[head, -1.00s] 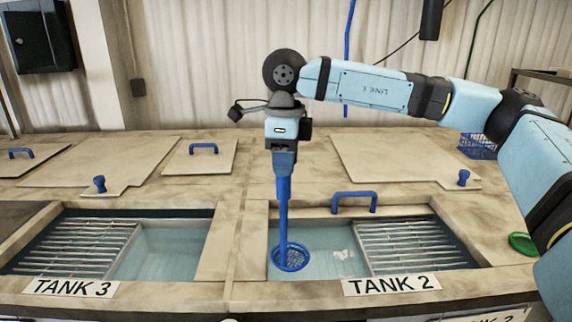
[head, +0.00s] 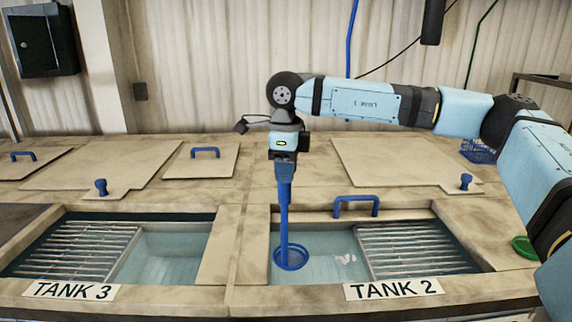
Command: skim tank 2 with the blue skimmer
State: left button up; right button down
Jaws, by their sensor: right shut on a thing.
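My right gripper (head: 284,160) is shut on the upper handle of the blue skimmer (head: 285,210) and holds it upright. The skimmer's round basket (head: 291,257) is at the left part of the open water of tank 2 (head: 325,262); how deep it sits is hard to tell. A pale patch of floating scum (head: 346,259) lies in the water right of the basket, apart from it. A metal grate (head: 415,248) covers the right part of tank 2. The label reads TANK 2 (head: 394,289). My left gripper is not in view.
Tank 3 (head: 170,258) is at left, with its own grate (head: 80,248) and open water. A blue lid handle (head: 356,205) stands behind tank 2's opening. A green round thing (head: 524,247) and a blue basket (head: 478,150) are at right.

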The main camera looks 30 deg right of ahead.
notch_tip(320, 180, down, 13)
jog(key=b, duration=0.8)
